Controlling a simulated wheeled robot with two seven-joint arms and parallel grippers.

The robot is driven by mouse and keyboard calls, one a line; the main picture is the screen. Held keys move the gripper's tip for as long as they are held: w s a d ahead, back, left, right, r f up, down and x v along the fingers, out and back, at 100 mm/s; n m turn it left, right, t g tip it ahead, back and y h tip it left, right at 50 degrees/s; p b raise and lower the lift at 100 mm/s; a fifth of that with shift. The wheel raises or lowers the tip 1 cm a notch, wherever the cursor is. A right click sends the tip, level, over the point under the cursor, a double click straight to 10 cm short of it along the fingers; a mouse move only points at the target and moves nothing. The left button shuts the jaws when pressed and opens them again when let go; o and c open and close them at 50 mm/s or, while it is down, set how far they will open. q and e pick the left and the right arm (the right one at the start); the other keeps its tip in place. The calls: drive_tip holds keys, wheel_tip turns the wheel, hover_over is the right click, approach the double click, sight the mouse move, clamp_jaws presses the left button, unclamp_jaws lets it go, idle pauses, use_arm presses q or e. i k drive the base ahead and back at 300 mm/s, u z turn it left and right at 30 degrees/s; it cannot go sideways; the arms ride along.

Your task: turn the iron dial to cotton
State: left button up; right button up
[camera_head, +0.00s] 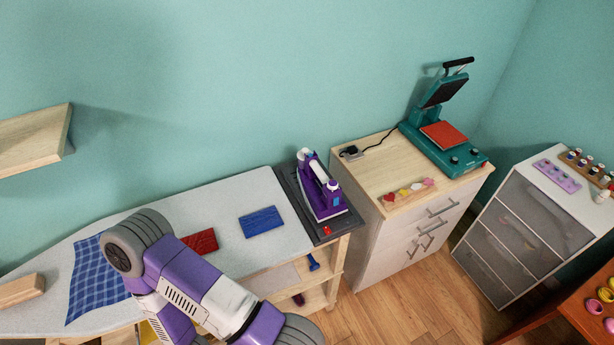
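The iron (321,190), purple and white, rests on a dark pad (285,188) at the right end of the ironing board (180,212). Its handle is on top, facing up. The dial and its cotton mark are too small to make out from here. A small red spot (326,230) shows at the pad's front edge. One of my arms, purple and white, crosses the lower left over the board, well left of the iron. No gripper fingers show in this view.
Blue cloth (262,221), red cloth (200,242) and checked fabric (95,280) lie on the board. Right of the iron stands a wooden cabinet (365,160) with a green heat press (440,140). A drawer unit (525,225) stands farther right. A wall shelf (32,138) hangs left.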

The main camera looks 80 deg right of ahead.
sight(332, 184)
drive_tip(key=k, duration=0.9)
drive_tip(key=z, duration=0.2)
